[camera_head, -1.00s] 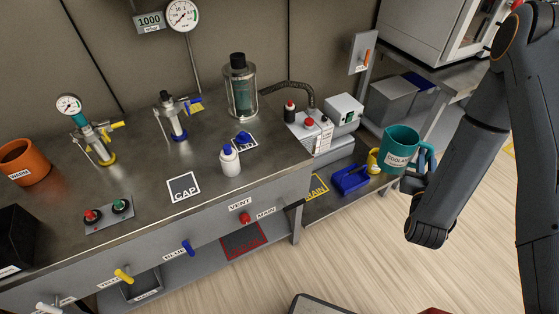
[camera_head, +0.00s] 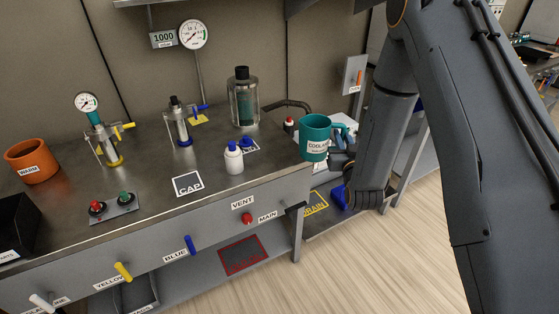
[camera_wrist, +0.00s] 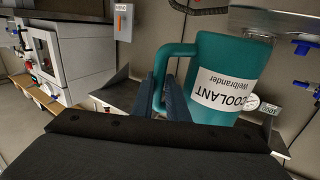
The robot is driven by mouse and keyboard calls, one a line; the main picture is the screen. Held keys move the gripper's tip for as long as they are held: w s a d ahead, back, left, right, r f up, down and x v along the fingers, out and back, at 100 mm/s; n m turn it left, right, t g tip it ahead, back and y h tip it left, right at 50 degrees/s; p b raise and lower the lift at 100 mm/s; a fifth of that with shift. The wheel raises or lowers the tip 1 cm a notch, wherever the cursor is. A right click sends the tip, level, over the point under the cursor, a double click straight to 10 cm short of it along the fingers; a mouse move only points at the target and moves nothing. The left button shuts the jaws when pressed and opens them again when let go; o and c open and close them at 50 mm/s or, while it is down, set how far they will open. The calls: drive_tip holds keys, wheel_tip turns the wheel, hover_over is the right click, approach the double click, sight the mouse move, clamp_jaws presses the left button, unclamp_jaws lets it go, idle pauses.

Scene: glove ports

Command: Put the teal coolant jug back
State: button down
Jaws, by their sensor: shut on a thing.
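The teal coolant jug (camera_head: 316,135) is held in the air by my gripper (camera_head: 343,150), just off the right end of the bench in the head view. The jug looks upright there, with its white label facing forward. In the wrist view the jug (camera_wrist: 232,60) appears upside down, and the fingers of my gripper (camera_wrist: 168,92) are shut on its handle (camera_wrist: 160,78). The jug and my arm hide part of the pump equipment behind them.
The steel bench (camera_head: 135,215) carries a white bottle with a blue cap (camera_head: 233,160), a glass vessel (camera_head: 243,100) and an orange pot (camera_head: 33,160). A blue scoop (camera_head: 339,197) and a yellow DRAIN mark (camera_head: 316,203) are low on the right. The bench's front right top is clear.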

sight(327, 125)
drive_tip(key=shift+n+y, duration=0.5)
drive_tip(key=shift+y, duration=0.1)
drive_tip(key=w+a+b, duration=0.1)
drive_tip(key=w+a+r+b, duration=0.1)
drive_tip(key=w+a+b, duration=0.1)
drive_tip(key=w+a+r+b, duration=0.1)
drive_tip(key=w+a+b, duration=0.1)
drive_tip(key=shift+w+a+r, duration=0.15)
drive_tip(key=shift+a+r, duration=0.05)
drive_tip(key=w+a+r+n+y+b, duration=0.1)
drive_tip(key=w+a+r+y+b, duration=0.2)
drive_tip(key=a+b, duration=0.35)
wheel_tip(327, 125, down, 9)
drive_tip(key=h, duration=0.1)
drive_tip(key=shift+d+r, duration=0.2)
drive_tip(key=shift+d, duration=0.05)
drive_tip(key=shift+s+f, duration=0.1)
drive_tip(key=c, duration=1.7)
unclamp_jaws()
drive_tip(key=shift+f+g, duration=0.1)
drive_tip(key=shift+g, duration=0.2)
drive_tip(key=shift+c, duration=0.2)
